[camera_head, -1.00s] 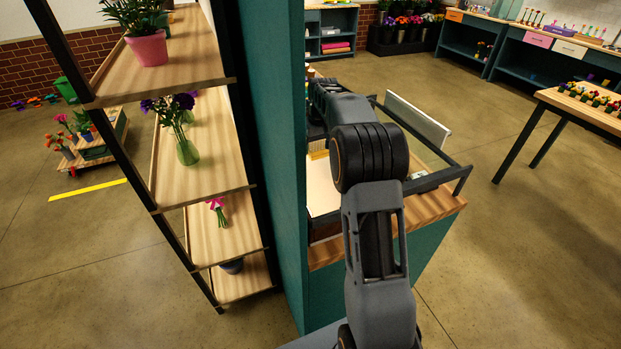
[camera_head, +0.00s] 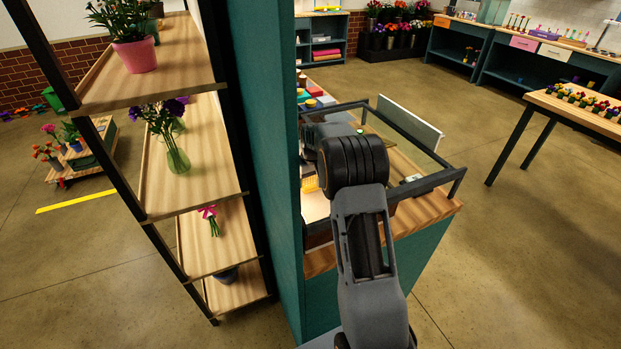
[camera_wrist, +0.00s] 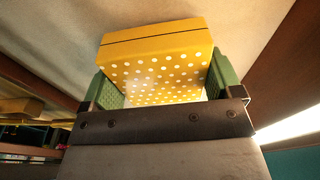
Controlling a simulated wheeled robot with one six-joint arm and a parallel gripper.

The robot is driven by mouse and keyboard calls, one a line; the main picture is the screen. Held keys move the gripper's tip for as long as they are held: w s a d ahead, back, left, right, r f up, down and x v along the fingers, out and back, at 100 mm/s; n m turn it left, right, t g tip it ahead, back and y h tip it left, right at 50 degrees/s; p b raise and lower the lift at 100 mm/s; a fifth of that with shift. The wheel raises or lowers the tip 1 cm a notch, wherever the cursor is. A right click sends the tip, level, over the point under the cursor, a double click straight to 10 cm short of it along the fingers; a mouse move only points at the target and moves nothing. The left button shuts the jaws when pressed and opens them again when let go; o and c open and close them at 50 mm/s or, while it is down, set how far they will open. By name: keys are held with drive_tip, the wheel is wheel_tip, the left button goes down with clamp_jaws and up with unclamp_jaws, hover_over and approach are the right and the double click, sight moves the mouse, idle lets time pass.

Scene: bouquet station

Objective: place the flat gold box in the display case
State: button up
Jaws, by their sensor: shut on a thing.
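The flat gold box (camera_wrist: 157,42) is yellow with white dots and a dark seam, and fills the upper middle of the wrist view. My gripper (camera_wrist: 165,75) is shut on it, with a green finger pad on each side. In the head view a dark-framed, open-topped case (camera_head: 428,183), which looks like the display case, stands on the wooden counter. My arm reaches over it and hides much of its inside. My gripper is hidden behind the arm in the head view. A pale surface lies behind the box in the wrist view.
A teal upright panel (camera_head: 262,130) stands close to the left of my arm. Left of it is a wooden shelf unit (camera_head: 200,145) with flowers and pots. Small coloured items (camera_head: 312,92) lie on the counter beyond the case. A pale panel (camera_head: 410,122) edges the case's right side.

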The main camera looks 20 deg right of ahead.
sight(312, 180)
drive_tip(key=shift+f, duration=0.25)
drive_tip(key=o, duration=0.8)
drive_tip(key=r, duration=0.4)
drive_tip(key=s+r, duration=0.1)
drive_tip(key=r, duration=0.3)
drive_tip(key=r+b, duration=0.1)
drive_tip(key=r, duration=0.3)
drive_tip(key=shift+s, duration=0.2)
drive_tip(key=shift+r, duration=0.1)
